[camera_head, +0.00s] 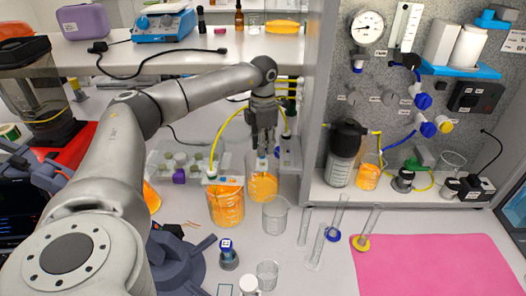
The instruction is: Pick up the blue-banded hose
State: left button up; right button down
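My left gripper (264,146) points down just above the rear beaker of orange liquid (263,186). Its fingers are small and dark here, and I cannot tell whether they are apart or closed on something. A small blue-and-white piece (262,163) shows just below the fingertips, at the beaker's mouth. A yellow hose (222,132) arches from the front orange beaker (226,207) up behind the gripper. Blue parts show near both beakers, but I cannot tell for certain which hose has the blue band. My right gripper is not in view.
An empty beaker (275,216) stands close in front. Several glass cylinders, including a blue-based one (338,217), stand to the right beside a pink mat (440,266). A grey panel's edge (314,110) rises right of the gripper. A shelf (200,50) runs behind the arm.

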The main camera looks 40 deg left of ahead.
pick_arm(q)
jog(key=shift+c, duration=1.1)
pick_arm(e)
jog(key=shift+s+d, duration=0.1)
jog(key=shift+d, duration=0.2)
